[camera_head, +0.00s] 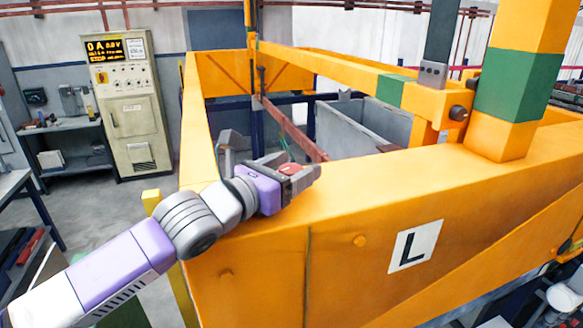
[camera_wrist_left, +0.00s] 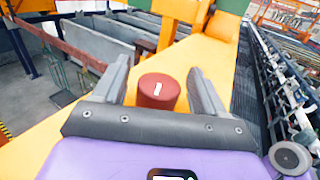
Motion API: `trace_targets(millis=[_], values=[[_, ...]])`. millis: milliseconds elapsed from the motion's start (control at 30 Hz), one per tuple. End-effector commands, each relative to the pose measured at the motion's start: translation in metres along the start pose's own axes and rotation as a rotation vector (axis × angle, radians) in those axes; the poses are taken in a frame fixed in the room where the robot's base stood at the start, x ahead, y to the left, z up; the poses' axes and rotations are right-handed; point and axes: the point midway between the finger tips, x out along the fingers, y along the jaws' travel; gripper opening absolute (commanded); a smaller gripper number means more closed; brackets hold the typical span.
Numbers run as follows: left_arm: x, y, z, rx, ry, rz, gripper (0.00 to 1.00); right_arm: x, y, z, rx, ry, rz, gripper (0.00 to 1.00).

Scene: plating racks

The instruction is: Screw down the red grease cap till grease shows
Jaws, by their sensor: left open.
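The red grease cap (camera_wrist_left: 158,92) is a short cylinder with a white mark on top, standing on the yellow beam (camera_wrist_left: 200,70). In the head view the cap (camera_head: 291,169) shows partly, between the fingers of my left gripper (camera_head: 297,174). In the left wrist view my left gripper (camera_wrist_left: 156,90) is open, with one finger on each side of the cap and a gap visible on both sides. No grease can be seen around the cap; its near base is hidden by the gripper body. My right gripper is not in view.
The yellow frame (camera_head: 270,270) carries an "L" plate (camera_head: 415,246). A yellow and green post (camera_head: 515,80) rises at the right. Grey tanks (camera_head: 362,125) lie inside the frame. A control cabinet (camera_head: 128,105) stands at the back left, with open floor before it.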

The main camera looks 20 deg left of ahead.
Motion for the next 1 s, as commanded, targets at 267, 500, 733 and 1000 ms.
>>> trace_targets(millis=[267,500,733,1000], values=[[-0.013,0.002,-0.001,-0.004,-0.001,0.001,0.71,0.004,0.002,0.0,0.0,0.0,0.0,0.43],[-0.05,0.001,-0.001,-0.003,-0.003,0.001,0.71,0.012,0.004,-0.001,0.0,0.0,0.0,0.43],[-0.073,0.0,0.0,-0.001,-0.001,0.0,0.71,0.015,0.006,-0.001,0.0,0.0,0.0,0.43],[-0.076,0.0,0.0,0.0,0.0,0.0,0.71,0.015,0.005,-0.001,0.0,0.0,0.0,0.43]])
